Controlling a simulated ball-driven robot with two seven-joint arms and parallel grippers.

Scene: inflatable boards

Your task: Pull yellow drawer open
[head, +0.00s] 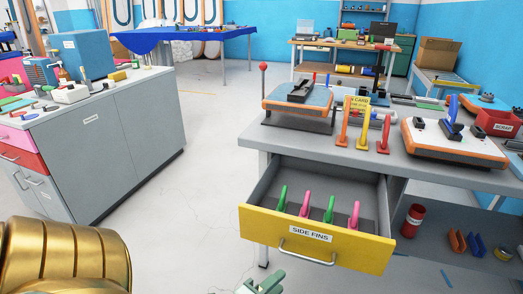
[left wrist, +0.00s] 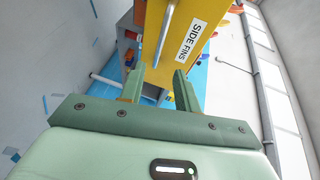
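The yellow drawer (head: 311,239), labelled SIDE FINS, stands pulled well out from under the grey workbench (head: 345,150). Green and pink fins (head: 306,205) stand inside it. Its silver bar handle (head: 306,257) is on the front; it also shows in the left wrist view (left wrist: 165,35). My left gripper (head: 262,284) is at the bottom edge of the head view, below and in front of the drawer. In the left wrist view its fingers (left wrist: 157,88) are apart with nothing between them, and the handle lies beyond the tips. My right gripper is out of view.
A grey cabinet (head: 118,145) with tools on top stands at the left. Pale open floor (head: 205,215) lies between it and the bench. An orange-rimmed board (head: 298,100) and a red bin (head: 497,122) sit on the bench. A red cylinder (head: 412,221) stands on the lower shelf.

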